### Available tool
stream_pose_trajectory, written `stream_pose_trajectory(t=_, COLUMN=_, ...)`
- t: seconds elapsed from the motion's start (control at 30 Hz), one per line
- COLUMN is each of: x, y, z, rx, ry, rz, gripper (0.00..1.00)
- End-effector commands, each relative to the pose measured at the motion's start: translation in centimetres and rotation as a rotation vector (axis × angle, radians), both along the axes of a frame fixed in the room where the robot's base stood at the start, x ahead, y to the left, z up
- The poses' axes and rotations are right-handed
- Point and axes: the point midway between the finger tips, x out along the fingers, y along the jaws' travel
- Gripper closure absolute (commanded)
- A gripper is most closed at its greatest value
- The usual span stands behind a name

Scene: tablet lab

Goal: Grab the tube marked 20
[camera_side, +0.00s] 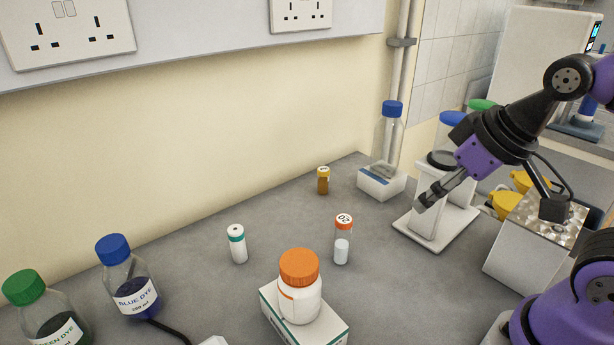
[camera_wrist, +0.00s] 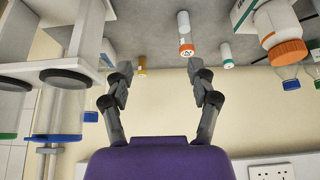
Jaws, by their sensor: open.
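The tube marked 20 (camera_side: 342,240) stands upright on the grey bench in the side view, with an orange band and a white top bearing the number. In the wrist view a tube with an orange band (camera_wrist: 184,28) appears beyond the fingers, a little right of centre. My gripper (camera_side: 424,201) is open and empty, to the right of the tube and higher in the side view, clearly apart from it. In the wrist view my gripper (camera_wrist: 159,76) shows its two fingers spread wide with nothing between them.
A teal-banded tube (camera_side: 237,244), a small amber vial (camera_side: 323,181) and an orange-capped bottle (camera_side: 299,291) on a white box (camera_side: 273,316) stand around the tube. A white stand (camera_side: 433,231) is close beside my gripper. Bench between tube and vial is clear.

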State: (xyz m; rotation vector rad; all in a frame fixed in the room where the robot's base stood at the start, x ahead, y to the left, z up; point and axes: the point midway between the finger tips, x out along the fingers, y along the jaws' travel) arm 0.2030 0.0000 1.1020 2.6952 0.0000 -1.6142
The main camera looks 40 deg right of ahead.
Motion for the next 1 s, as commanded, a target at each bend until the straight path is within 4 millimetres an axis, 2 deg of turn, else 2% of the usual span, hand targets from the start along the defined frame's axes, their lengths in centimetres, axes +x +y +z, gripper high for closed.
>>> stream_pose_trajectory(t=0.23, x=0.2, y=0.1, z=-0.1, rx=0.0, ry=0.004, rz=0.004, gripper=0.32)
stream_pose_trajectory(t=0.37, x=2.1, y=0.8, z=-0.9, rx=0.0, ry=0.031, rz=0.036, gripper=0.32)
stream_pose_trajectory(t=0.5, x=5.1, y=2.3, z=-2.8, rx=-0.003, ry=0.069, rz=0.088, gripper=0.32)
stream_pose_trajectory(t=0.63, x=7.2, y=3.5, z=-4.7, rx=-0.006, ry=0.091, rz=0.125, gripper=0.32)
stream_pose_trajectory(t=1.0, x=9.6, y=4.5, z=-9.4, rx=-0.008, ry=0.105, rz=0.146, gripper=0.32)
